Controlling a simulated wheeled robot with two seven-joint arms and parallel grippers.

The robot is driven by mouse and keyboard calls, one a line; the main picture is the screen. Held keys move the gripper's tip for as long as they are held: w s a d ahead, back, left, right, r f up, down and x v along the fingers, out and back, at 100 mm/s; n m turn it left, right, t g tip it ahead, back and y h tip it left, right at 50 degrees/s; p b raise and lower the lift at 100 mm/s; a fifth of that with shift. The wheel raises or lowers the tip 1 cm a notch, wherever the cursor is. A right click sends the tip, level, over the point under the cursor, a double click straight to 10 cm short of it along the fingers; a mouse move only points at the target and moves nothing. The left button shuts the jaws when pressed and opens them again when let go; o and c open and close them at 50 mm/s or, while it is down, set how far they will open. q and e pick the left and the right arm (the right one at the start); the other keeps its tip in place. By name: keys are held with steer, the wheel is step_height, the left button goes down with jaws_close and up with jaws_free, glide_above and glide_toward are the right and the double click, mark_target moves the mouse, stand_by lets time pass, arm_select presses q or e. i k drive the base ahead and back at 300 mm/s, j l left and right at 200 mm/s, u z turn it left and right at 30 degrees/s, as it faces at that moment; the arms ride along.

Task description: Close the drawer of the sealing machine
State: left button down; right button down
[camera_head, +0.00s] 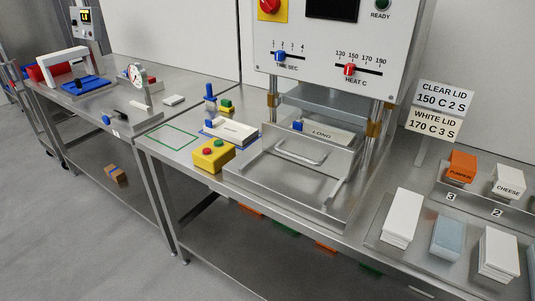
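The sealing machine (325,52) stands on the steel table, with a white front panel, a blue time slider, a red heat slider and metal posts below. Its steel drawer (290,190) sticks out toward the front of the table, below the panel. A metal loop handle (298,152) shows on the drawer. A plate marked LONG (328,134) with a blue knob lies at the back of the drawer area, under the machine. Neither of my grippers is in view.
A yellow box with red and green buttons (213,155) and a white block (230,131) stand left of the drawer. Stacks of lids (401,217) and a two-line sign (440,108) are on the right. A green outlined square (172,138) is empty.

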mark_target(332, 159)
steer(key=i+j, duration=0.1)
steer(key=j, duration=0.7)
steer(key=i+j+z, duration=0.1)
steer(key=j, duration=0.75)
steer(key=i+j+z, duration=0.1)
steer(key=j, duration=0.75)
